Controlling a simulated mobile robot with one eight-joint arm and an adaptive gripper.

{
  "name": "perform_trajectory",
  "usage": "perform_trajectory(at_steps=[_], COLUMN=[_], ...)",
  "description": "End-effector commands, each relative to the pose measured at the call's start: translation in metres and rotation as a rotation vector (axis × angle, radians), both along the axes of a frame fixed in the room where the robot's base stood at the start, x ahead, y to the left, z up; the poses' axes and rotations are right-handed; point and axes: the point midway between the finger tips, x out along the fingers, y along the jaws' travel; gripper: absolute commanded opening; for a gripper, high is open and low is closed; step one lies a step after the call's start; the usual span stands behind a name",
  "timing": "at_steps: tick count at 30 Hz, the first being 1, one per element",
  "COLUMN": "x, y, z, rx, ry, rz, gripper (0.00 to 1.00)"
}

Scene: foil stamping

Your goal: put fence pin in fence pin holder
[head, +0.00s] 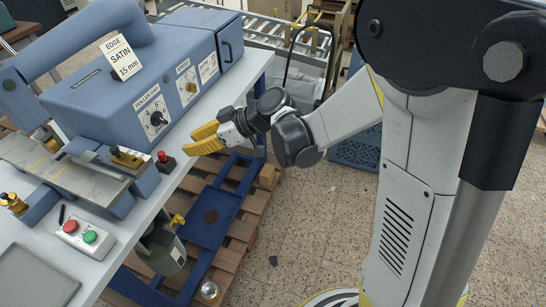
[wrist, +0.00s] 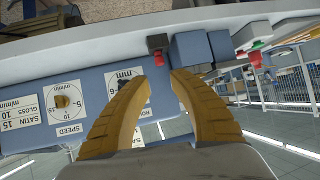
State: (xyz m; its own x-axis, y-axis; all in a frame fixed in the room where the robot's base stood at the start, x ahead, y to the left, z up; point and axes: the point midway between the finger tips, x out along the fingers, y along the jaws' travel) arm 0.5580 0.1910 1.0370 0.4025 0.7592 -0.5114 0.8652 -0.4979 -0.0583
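My gripper (head: 205,138) is beside the front edge of the machine bench, at the height of the blue machine. In the wrist view its two yellow fingers (wrist: 162,80) are apart with nothing between them. A red-topped piece on a small dark block (head: 165,162) stands at the bench edge, left of and below my gripper in the head view. It shows beyond the fingertips in the wrist view (wrist: 157,43). Brass-knobbed pieces (head: 127,157) (head: 14,204) sit along the blue fence. A small black rod (head: 61,214) lies on the bench. I cannot tell which is the fence pin or its holder.
The blue machine (head: 160,85) with dials fills the back of the white bench (head: 125,240). A red and green button box (head: 84,236) and a grey tray (head: 35,278) are at the front left. A pallet (head: 240,200) lies below.

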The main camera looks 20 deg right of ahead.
Motion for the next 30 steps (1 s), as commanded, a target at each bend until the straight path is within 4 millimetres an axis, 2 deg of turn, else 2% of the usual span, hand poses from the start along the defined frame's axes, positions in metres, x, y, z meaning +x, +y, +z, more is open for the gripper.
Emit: perform_trajectory(at_steps=[5, 12, 18, 24, 30], x=[-0.036, -0.112, -0.168, -0.194, -0.196], y=[-0.032, -0.106, -0.161, -0.188, -0.192], z=[0.021, 0.04, 0.045, 0.045, 0.045], rx=[-0.093, -0.224, -0.267, -0.27, -0.269], ry=[0.146, 0.318, 0.353, 0.346, 0.343], rz=[-0.174, -0.563, -0.857, -1.003, -1.024], gripper=[0.25, 0.25, 0.25, 0.25, 0.25])
